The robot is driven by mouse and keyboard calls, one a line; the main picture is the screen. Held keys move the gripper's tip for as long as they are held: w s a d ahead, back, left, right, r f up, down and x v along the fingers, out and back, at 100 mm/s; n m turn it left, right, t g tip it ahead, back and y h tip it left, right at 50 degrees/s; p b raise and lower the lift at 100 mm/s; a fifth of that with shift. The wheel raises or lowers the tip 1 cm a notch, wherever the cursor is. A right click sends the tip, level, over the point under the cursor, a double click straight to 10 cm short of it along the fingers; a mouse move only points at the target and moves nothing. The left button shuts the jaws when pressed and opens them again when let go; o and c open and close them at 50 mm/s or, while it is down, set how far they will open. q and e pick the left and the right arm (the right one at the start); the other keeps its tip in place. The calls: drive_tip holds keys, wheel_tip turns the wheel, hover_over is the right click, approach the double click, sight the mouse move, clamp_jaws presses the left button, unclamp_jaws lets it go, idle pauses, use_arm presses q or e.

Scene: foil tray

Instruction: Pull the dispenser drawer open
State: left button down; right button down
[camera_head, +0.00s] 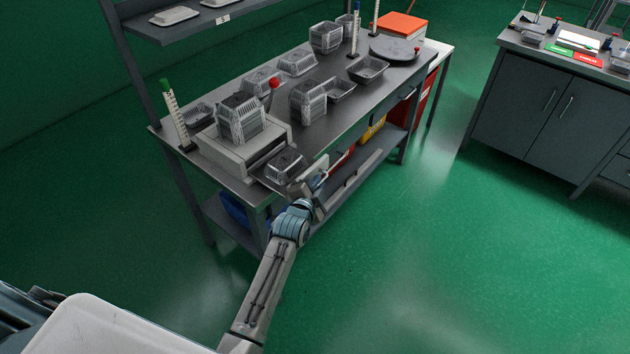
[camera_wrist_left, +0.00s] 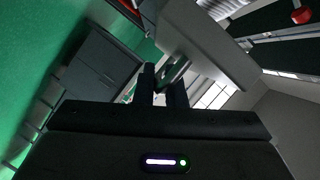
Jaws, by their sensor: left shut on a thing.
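The dispenser (camera_head: 215,152) is a pale box on the near left end of the steel table, with a stack of foil trays (camera_head: 240,118) on top. Its drawer stands out from the front, with a foil tray (camera_head: 285,164) in it and a pale front panel (camera_head: 311,171). My left gripper (camera_head: 308,186) is at that front panel. In the left wrist view the fingers (camera_wrist_left: 165,88) are closed around the drawer handle (camera_wrist_left: 175,72), with the grey drawer front (camera_wrist_left: 205,42) just beyond. The fingertips are small and partly hidden in the head view. My right gripper is out of view.
A red-knobbed lever (camera_head: 274,84) rises beside the stack. More foil trays (camera_head: 308,100) and a round plate (camera_head: 395,48) stand along the table. A lower shelf (camera_head: 375,160) holds coloured bins. The green floor in front is clear; a grey cabinet (camera_head: 535,110) stands right.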

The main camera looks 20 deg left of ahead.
use_arm(q)
drive_tip(key=shift+f, duration=0.1)
drive_tip(key=c, duration=1.8)
unclamp_jaws()
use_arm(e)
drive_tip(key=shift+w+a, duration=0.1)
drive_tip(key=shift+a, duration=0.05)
